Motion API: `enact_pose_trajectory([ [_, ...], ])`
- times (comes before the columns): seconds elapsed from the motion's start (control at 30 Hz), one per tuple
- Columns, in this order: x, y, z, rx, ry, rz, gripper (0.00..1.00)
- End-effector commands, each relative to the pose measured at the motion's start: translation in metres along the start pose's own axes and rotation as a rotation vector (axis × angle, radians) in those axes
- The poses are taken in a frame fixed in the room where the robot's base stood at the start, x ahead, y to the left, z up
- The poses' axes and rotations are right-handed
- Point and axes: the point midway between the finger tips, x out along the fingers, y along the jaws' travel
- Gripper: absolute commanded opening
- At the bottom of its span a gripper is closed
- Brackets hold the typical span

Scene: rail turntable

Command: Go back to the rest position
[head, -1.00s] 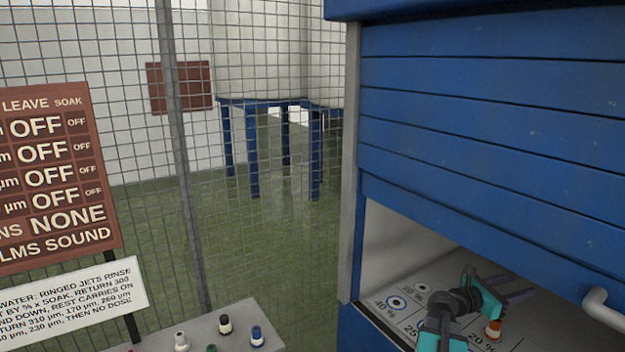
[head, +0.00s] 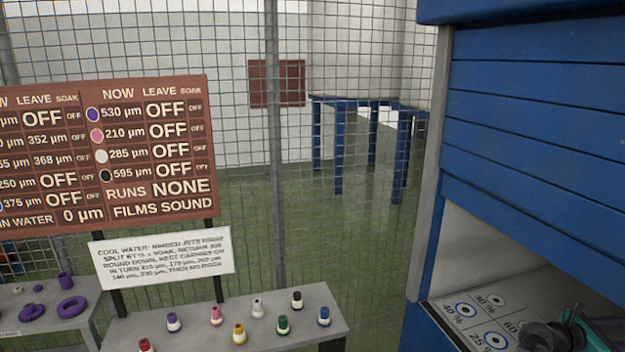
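My gripper (head: 606,322) is at the lower right corner, over the marked floor of the blue cabinet (head: 535,130). Only teal and dark parts of it and my arm show, cut by the picture edges, so I cannot tell whether it is open or holds anything. The cabinet floor (head: 462,297) has squares marked 30 %, 40 %, 60 and 25 with ringed spots. No rest position is marked in view.
A grey bench (head: 190,328) at the lower middle holds several coloured jets. Another bench (head: 45,322) at left holds purple rings and small parts. A brown board (head: 150,145) and white sign (head: 163,257) stand behind. Wire mesh fence (head: 330,240) closes off the room beyond.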

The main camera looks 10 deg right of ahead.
Motion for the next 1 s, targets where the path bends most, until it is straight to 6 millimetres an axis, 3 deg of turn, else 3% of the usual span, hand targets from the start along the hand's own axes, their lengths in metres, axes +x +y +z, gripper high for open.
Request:
enact_pose_trajectory([
  [0.33, -0.026, 0.022, -0.027, 0.128, 0.083, 0.021, 0.44],
  [0.57, -0.057, 0.044, -0.056, 0.258, 0.177, 0.033, 0.44],
  [0.77, -0.108, 0.075, -0.098, 0.432, 0.323, 0.032, 0.44],
  [1.0, -0.194, 0.110, -0.160, 0.658, 0.548, -0.016, 0.44],
])
